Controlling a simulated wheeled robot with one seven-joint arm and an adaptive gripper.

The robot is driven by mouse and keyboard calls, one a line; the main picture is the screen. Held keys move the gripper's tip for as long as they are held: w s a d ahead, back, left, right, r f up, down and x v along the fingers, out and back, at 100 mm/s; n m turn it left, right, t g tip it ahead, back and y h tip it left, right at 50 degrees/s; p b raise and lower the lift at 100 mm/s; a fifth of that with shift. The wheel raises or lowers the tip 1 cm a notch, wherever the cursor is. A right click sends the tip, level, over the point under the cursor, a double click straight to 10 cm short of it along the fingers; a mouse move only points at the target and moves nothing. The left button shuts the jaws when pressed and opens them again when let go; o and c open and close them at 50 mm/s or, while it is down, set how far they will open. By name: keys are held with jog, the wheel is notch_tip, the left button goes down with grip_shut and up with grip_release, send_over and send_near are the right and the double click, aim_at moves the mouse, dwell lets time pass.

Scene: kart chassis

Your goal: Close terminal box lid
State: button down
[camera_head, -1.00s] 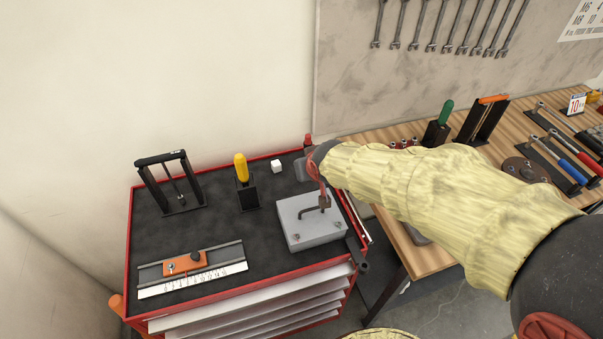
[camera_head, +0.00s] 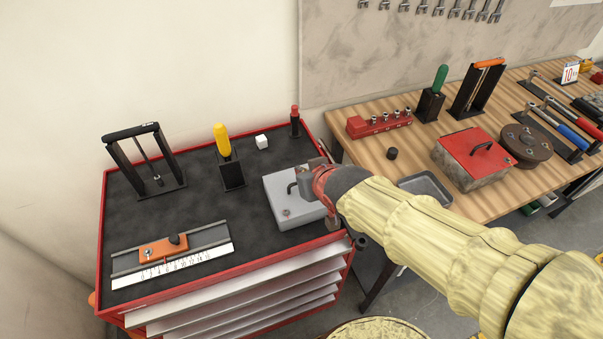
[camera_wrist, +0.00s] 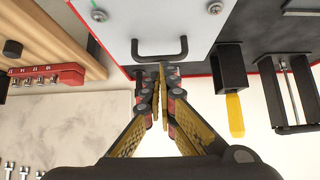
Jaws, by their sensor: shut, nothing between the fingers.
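The grey terminal box (camera_head: 295,215) stands on the right part of the black cart top. Its grey lid (camera_wrist: 135,20) lies over it and looks flat; I cannot tell whether a small gap is left. The lid has a dark bar handle (camera_head: 291,188), which also shows in the wrist view (camera_wrist: 160,57), and two round screws. My gripper (camera_wrist: 161,72) is shut and empty, its fingertips close to the handle in the wrist view. I cannot tell if they touch it. In the head view my gripper (camera_head: 310,184) hides the box's right side.
On the red-edged cart (camera_head: 200,270) stand a yellow-handled tool in a holder (camera_head: 229,165), a white cube (camera_head: 262,142), a black frame (camera_head: 146,165) and an orange slider on a rail (camera_head: 163,249). The wooden bench at right holds a red box (camera_head: 470,160) and a grey tray (camera_head: 425,187).

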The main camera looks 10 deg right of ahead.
jog(key=shift+s+d+f+b, duration=0.15)
jog(key=shift+s+f+b, duration=0.4)
jog(key=shift+f+b, duration=0.35)
jog(key=shift+r, duration=0.1)
jog(key=shift+w+r, duration=0.1)
jog(key=shift+r, duration=0.35)
jog(key=s+d+r+p, duration=0.1)
jog(key=s+p, duration=0.2)
jog(key=s, duration=0.6)
jog(key=shift+s+d+r+p, duration=0.15)
jog(key=shift+d+r+p, duration=0.15)
jog(key=shift+d, duration=0.1)
jog(key=shift+f, duration=0.1)
